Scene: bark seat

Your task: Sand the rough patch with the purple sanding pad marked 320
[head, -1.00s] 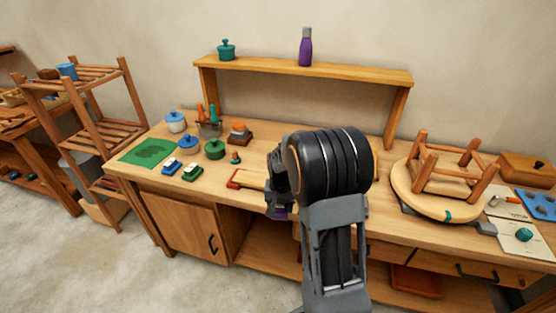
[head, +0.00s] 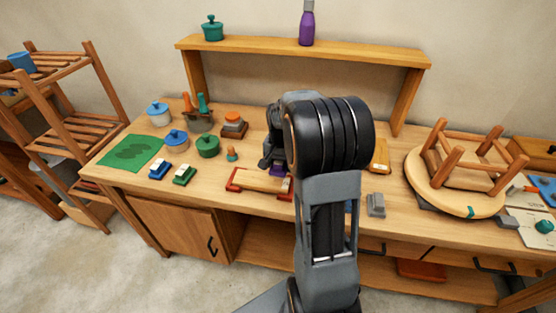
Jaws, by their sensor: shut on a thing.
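My gripper (head: 268,160) is shut on a purple pad (head: 277,170), of which only a small part shows below the jaws. No marking on it can be read. The pad is over the far side of a pale wooden board (head: 258,183) held between red end pieces on the bench. I cannot tell whether the pad touches the board. No rough patch can be made out; my arm hides part of the board's right side. A blue pad (head: 159,170) and a green pad (head: 184,175), both with pale tops, lie on the left of the bench.
Lidded pots, including a green one (head: 208,146), and a tool holder (head: 199,121) stand behind left. A grey block (head: 376,204) and an upturned stool (head: 456,181) are right. A shelf (head: 300,48) spans the back. Bare bench top lies between the green pad and board.

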